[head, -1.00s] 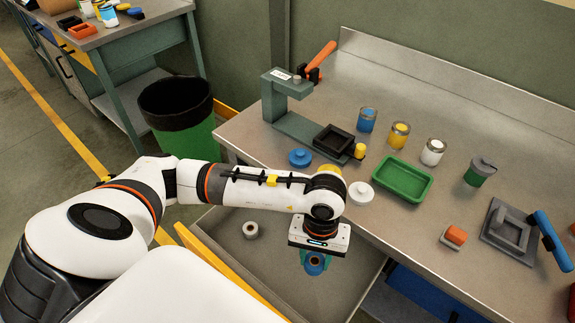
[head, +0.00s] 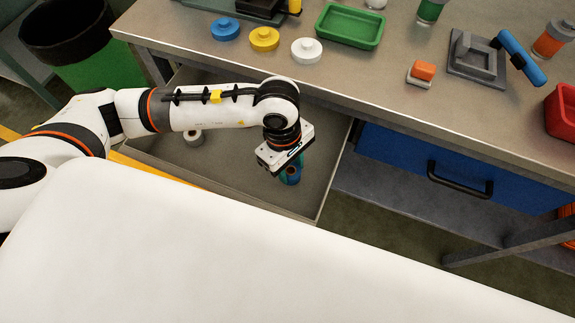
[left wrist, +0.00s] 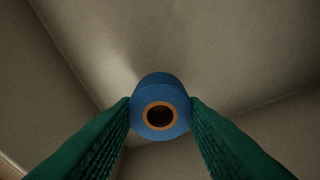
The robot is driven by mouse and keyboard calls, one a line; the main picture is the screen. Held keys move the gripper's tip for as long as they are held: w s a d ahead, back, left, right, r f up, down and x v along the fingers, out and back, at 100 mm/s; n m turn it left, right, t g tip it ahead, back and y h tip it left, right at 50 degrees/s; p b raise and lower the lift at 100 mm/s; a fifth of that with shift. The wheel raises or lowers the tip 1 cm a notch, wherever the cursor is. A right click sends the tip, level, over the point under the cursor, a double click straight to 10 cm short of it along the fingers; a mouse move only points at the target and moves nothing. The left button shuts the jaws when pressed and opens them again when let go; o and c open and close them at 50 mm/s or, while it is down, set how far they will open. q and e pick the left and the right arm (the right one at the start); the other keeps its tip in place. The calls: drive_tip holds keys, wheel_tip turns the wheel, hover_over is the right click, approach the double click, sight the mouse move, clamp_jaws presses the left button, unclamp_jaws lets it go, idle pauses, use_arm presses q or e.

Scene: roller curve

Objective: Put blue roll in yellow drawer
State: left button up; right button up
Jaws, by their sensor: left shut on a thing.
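The blue roll (head: 290,176) is a small cylinder with an orange-brown core. My left gripper (head: 292,167) is shut on it, inside the outline of the open drawer, near its right end. In the left wrist view the blue roll (left wrist: 160,108) sits between the two green fingertips, its open core facing the camera. Whether it touches the drawer floor I cannot tell. The yellow drawer (head: 232,178) is pulled out, with a grey inside and a yellow front edge partly hidden by my own body. My right gripper is not in view.
A pale roll (head: 194,136) stands in the drawer to the left. The drawer floor between the rolls looks clear. Above is the bench with blue (head: 225,28), yellow (head: 264,38) and white (head: 306,50) lids. A closed blue drawer (head: 440,172) is to the right.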

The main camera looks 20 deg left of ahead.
sight(289, 169)
use_arm(q)
wheel_tip(289, 169, down, 3)
drive_tip(key=shift+f, duration=0.3)
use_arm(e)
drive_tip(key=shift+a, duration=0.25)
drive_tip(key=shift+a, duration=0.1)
use_arm(q)
drive_tip(key=shift+f+b, duration=0.25)
drive_tip(key=shift+b, duration=0.05)
drive_tip(key=o, duration=1)
drive_tip(key=shift+r, duration=0.1)
drive_tip(key=shift+c, duration=0.2)
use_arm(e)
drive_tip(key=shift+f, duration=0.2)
use_arm(q)
drive_tip(key=shift+r+p, duration=0.3)
drive_tip(key=shift+p, duration=0.1)
drive_tip(key=r, duration=0.4)
drive_tip(key=a+r, duration=0.1)
drive_tip(key=r, duration=0.6)
drive_tip(key=shift+w+a+r, duration=0.3)
drive_tip(key=shift+w+a, duration=0.05)
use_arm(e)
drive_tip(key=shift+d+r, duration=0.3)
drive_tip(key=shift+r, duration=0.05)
